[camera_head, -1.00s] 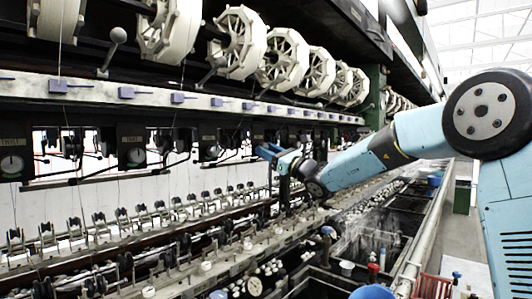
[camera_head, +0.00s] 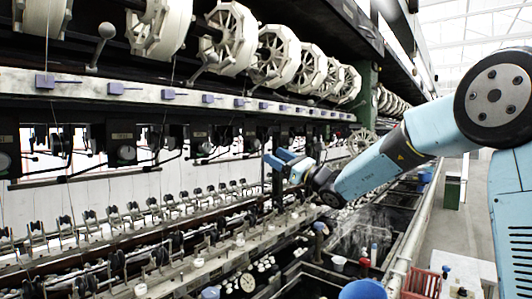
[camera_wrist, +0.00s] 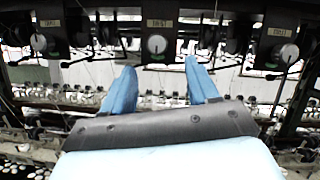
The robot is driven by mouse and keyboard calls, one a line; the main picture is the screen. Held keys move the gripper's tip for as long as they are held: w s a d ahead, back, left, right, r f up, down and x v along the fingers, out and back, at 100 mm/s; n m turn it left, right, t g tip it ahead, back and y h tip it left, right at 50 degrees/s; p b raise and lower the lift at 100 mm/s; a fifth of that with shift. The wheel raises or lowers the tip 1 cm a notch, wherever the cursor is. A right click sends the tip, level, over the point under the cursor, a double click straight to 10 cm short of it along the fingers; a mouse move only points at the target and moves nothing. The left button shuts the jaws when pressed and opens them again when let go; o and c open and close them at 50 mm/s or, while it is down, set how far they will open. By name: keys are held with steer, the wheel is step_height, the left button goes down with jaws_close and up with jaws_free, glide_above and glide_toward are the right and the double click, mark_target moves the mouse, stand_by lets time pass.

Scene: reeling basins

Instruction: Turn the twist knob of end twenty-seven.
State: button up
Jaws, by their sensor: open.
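Several dark boxes marked TWIST hang in a row under the rail, each with a round pale knob. In the wrist view one knob (camera_wrist: 157,44) shows between and beyond my fingertips, another knob (camera_wrist: 39,42) is at the left and a third knob (camera_wrist: 288,53) at the right. I cannot read any end number. My gripper (camera_wrist: 160,78) has its two blue fingers apart with nothing between them. In the head view my gripper (camera_head: 276,160) is in front of the row, toward its far part. The head view also shows a nearer knob (camera_head: 126,152).
White reels (camera_head: 232,38) line the top of the machine above a pale rail (camera_head: 200,98). Rows of small pulleys (camera_head: 140,212) run below the boxes. Basins with white cocoons (camera_head: 262,268) lie beneath my arm. A red crate (camera_head: 421,283) stands at the lower right.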

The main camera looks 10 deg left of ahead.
steer(key=v, duration=0.6)
steer(key=shift+d, duration=0.2)
steer(key=shift+s, duration=0.1)
steer(key=s+d+f+n+g+h, duration=0.1)
steer(key=s+f+n+g+h, duration=0.4)
steer(key=s, duration=0.5)
steer(key=s+f+n+g+h, duration=0.25)
steer(key=s+n, duration=0.35)
steer(key=s, duration=0.3)
steer(key=s+d+f+n+t+h, duration=0.1)
steer(key=s+d+f+n+h, duration=0.1)
steer(key=d, duration=0.6)
steer(key=s+d+f+n+t+h, duration=0.1)
steer(key=s+d+f+n+h, duration=0.2)
steer(key=s+d+h, duration=0.3)
steer(key=s+d+f+n+t+h, duration=0.1)
steer(key=s+d+f+n+h, duration=0.2)
steer(key=s+d, duration=0.6)
steer(key=d+n+h, duration=0.1)
steer(key=d+h, duration=0.1)
steer(key=shift+d+t, duration=0.35)
